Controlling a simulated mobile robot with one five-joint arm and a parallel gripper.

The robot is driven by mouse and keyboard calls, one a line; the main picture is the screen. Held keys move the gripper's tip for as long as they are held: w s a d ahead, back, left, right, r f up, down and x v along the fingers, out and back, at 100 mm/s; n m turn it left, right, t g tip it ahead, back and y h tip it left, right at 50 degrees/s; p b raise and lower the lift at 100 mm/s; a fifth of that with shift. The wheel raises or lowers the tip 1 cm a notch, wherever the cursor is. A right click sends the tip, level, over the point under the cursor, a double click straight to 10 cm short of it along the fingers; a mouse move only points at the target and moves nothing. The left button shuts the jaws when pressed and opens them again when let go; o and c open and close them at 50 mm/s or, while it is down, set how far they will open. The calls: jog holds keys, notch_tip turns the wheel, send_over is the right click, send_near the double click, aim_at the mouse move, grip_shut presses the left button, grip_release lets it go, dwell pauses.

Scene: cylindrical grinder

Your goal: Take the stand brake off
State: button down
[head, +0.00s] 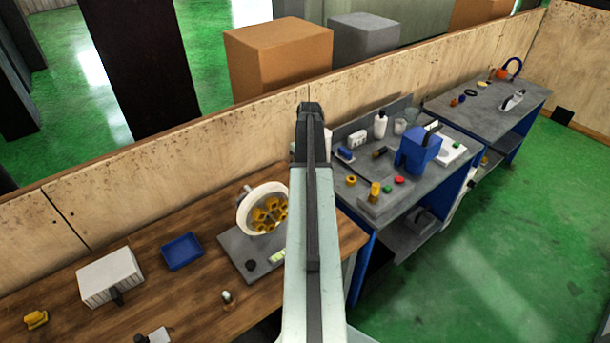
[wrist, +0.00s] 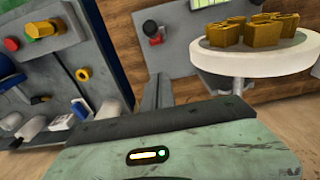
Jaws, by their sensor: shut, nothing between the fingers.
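A white wheel with several yellow pieces on its face (head: 263,208) stands on a grey base plate (head: 236,243) on the wooden bench, left of my arm. A round black knob (head: 251,265) sits on the plate; I cannot tell for certain whether it is the stand brake. In the wrist view, the wheel (wrist: 255,63) is at upper right, and a dark knob (wrist: 151,30) shows on a grey plate left of it. My gripper (head: 309,110) is shut and empty, raised, beyond the wheel and apart from it in the picture. My arm hides part of the bench.
A blue tray (head: 182,251) and a white box (head: 110,277) lie on the wooden bench (head: 190,302). Right of my arm, a grey table (head: 345,205) carries a blue machine (head: 418,150) and several small parts. A low wooden wall (head: 150,165) runs behind. Green floor (head: 490,240) is clear at right.

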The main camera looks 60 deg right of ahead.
jog(key=s+f+b, duration=0.1)
jog(key=f+b, duration=0.1)
jog(key=f, duration=0.1)
jog(key=s+f+b, duration=0.1)
jog(key=f+b, duration=0.2)
jog(key=s+a+f+b, duration=0.1)
jog(key=f+b, duration=0.2)
jog(key=shift+s+f, duration=0.1)
jog(key=shift+f, duration=0.2)
